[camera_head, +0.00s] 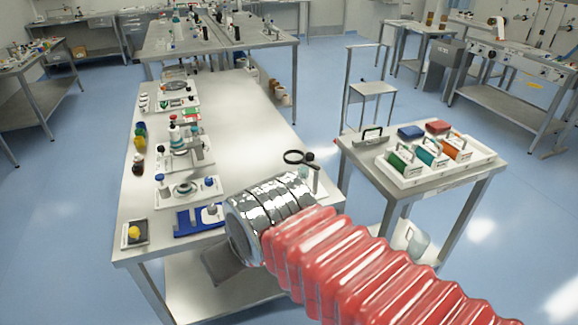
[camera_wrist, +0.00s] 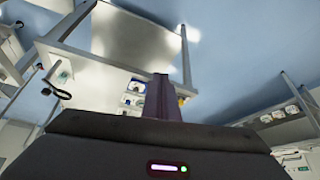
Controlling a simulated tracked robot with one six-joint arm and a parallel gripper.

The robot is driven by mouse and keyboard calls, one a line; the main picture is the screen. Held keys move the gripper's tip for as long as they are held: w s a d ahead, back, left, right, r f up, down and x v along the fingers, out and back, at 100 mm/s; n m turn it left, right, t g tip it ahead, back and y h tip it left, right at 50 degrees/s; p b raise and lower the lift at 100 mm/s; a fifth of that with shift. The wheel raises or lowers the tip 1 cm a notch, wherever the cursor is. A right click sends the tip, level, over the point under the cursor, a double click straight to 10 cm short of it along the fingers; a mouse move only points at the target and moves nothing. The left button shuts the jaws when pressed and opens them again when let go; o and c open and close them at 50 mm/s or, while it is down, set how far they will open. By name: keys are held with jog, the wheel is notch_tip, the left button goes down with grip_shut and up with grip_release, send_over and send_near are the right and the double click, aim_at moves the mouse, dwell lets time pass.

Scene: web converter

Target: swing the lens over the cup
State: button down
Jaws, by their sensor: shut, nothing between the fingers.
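The lens (camera_head: 300,157) is a black ring on a short arm at the right edge of the long steel table, on a pale stand. It also shows at the left of the wrist view (camera_wrist: 58,94). I cannot make out for sure which thing is the cup; a small white vessel (camera_head: 212,210) sits by a blue holder at the table's front. My gripper (camera_wrist: 161,80) is shut and empty in the wrist view, clear of the lens. In the head view its fingers are hidden behind my silver wrist.
The long steel table (camera_head: 225,110) carries bottles and small setups along its left side; its middle is bare. A side table (camera_head: 350,147) at right holds a white tray (camera_head: 455,170) with colored handled blocks.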

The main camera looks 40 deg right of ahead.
jog(key=shift+w, duration=0.1)
dwell(0.3)
jog(key=w+d+f+m+t+h, duration=0.2)
jog(key=w+d+f+t, duration=0.15)
jog(key=w+d, duration=0.55)
jog(key=w+d+f+m+t+h, duration=0.15)
jog(key=w+d+f, duration=0.3)
jog(key=w, duration=0.75)
jog(key=s+d+f+m+t+h, duration=0.1)
jog(key=d+f+t+h, duration=0.1)
jog(key=d, duration=0.6)
jog(key=d+f+m+t+h, duration=0.2)
jog(key=d+f+h, duration=0.2)
jog(key=d, duration=0.4)
jog(key=shift+s+d+f+t, duration=0.3)
jog(key=shift+s+f, duration=0.1)
jog(key=shift+f, duration=0.35)
jog(key=shift+w, duration=0.1)
